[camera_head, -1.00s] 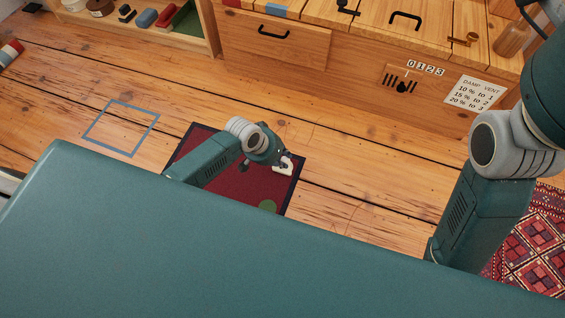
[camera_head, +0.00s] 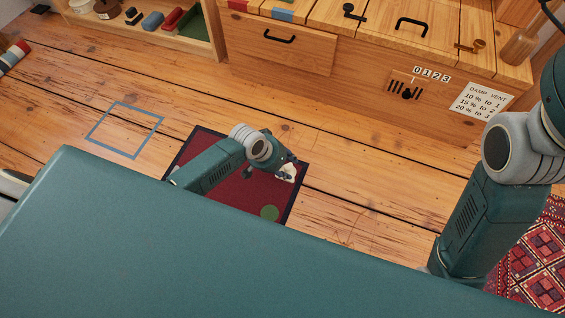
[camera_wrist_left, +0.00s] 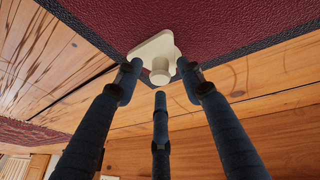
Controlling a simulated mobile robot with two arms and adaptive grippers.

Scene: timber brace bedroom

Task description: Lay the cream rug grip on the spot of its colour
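The cream rug grip (camera_wrist_left: 150,50) is a small plate with a round knob facing my left wrist camera. In the head view the cream grip (camera_head: 287,173) shows at my left gripper's tip, over the right part of a dark red mat (camera_head: 222,190). My left gripper (camera_wrist_left: 160,80) has three fingers spread around the knob, with gaps visible between them and the knob; it looks open. Whether the plate touches the mat I cannot tell. A green spot (camera_head: 269,212) lies on the mat; I see no cream spot. My right arm is at the right; its gripper is out of view.
A blue square outline (camera_head: 126,130) marks bare floor left of the mat. A wooden drawer unit (camera_head: 290,52) and an open shelf (camera_head: 190,42) with small items stand behind. A patterned rug (camera_head: 535,265) lies at the right. My teal body hides the near floor.

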